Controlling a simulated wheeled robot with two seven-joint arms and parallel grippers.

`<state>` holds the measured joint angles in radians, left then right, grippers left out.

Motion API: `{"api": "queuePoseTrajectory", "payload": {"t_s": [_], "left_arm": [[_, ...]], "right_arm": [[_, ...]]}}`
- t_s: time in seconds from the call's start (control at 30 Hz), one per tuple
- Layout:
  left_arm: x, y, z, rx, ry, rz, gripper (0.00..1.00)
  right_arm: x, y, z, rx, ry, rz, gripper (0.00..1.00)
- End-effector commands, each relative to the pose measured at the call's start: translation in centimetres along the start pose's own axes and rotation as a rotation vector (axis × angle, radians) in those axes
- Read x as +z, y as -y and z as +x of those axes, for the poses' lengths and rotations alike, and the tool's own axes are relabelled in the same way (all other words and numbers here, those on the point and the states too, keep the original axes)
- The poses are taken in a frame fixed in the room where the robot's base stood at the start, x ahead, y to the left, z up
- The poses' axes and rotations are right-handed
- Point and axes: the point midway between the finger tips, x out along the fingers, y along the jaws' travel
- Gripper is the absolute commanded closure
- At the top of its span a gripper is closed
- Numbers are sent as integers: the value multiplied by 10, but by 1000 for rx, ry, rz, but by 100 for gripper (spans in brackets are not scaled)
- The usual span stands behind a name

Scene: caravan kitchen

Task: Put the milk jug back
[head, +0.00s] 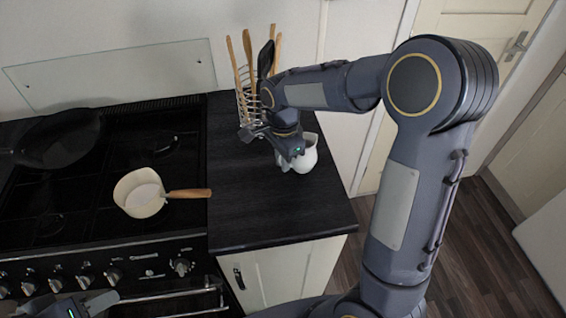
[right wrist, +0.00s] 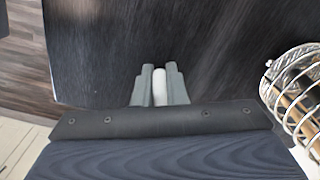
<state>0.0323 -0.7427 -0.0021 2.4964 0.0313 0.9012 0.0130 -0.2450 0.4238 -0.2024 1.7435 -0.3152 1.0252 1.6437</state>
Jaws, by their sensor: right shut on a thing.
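The white milk jug (head: 305,155) is at the dark worktop (head: 240,205), right of the hob, near the worktop's right edge. It looks upright; whether its base touches the worktop is hard to tell. My right gripper (head: 286,164) is at the jug's left side, partly covering it. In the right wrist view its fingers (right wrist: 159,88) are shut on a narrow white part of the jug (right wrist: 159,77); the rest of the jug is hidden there. My left gripper (head: 75,309) shows only partly at the bottom left, away from the jug, and its fingers are not clear.
A wire utensil holder (head: 243,103) with wooden utensils stands behind the jug, also in the right wrist view (right wrist: 290,72). A white saucepan (head: 135,205) and a dark frying pan (head: 60,140) are on the hob (head: 90,215). The worktop's front is clear.

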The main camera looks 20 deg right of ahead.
Motion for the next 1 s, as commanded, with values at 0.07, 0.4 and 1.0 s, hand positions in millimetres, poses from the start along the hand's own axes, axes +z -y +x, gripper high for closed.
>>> {"api": "queuePoseTrajectory", "payload": {"t_s": [0.07,0.4,1.0], "left_arm": [[0,0,-1,0,0,0,64],[0,0,-1,0,0,0,64],[0,0,0,0,0,0,64]], "right_arm": [[1,-1,11,3,0,-2,100],[1,0,18,-2,1,-2,100],[1,-1,20,0,1,-1,67]]}}
